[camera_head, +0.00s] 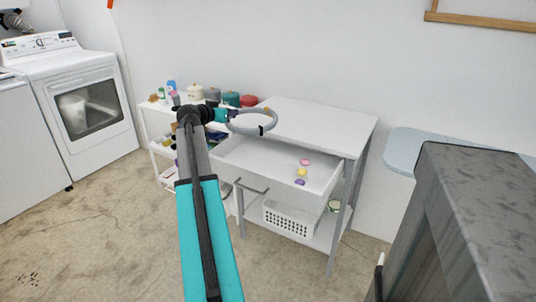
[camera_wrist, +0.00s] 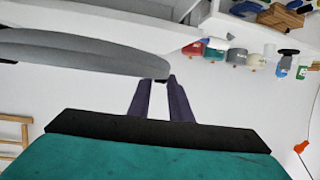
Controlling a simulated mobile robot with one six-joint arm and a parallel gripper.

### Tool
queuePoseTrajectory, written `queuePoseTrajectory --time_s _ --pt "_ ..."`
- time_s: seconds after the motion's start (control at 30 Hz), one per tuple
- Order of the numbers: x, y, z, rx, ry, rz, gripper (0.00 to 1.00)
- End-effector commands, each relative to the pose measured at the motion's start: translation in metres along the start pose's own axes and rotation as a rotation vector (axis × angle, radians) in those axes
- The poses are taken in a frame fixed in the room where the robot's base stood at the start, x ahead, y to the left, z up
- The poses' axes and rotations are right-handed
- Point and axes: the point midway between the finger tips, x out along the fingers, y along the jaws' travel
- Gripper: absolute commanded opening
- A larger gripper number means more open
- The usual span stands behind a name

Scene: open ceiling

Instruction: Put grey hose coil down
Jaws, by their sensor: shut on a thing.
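The grey hose coil (camera_head: 276,121) is a ring with a dark band on it. It is held out over the worktop and open drawer of the white workbench (camera_head: 310,117). My gripper (camera_head: 232,114) is shut on the ring's left side. In the wrist view, the coil (camera_wrist: 80,52) looms large and grey at the left, and the dark fingers (camera_wrist: 163,85) meet its end. I cannot tell whether the coil touches the bench.
The open drawer (camera_head: 262,172) holds small pink, yellow and purple things. A white basket (camera_head: 290,219) sits on the lower shelf. The worktop's right part is clear. A grey block-like structure (camera_head: 455,220) rises at the right.

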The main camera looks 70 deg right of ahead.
Motion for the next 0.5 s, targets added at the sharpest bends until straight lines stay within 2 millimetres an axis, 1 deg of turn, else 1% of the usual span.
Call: queuePoseTrajectory --time_s 0.17,0.27,0.37,0.47,0.5 --pt "-0.013 -0.019 0.006 -0.015 0.003 -0.041 0.00" --pt "-0.028 -0.040 0.015 -0.030 0.004 -0.084 0.00" --pt "-0.049 -0.066 0.026 -0.047 0.004 -0.143 0.00" --pt "-0.073 -0.095 0.039 -0.071 0.006 -0.211 0.00" --pt "-0.084 -0.107 0.044 -0.079 0.005 -0.239 0.00"
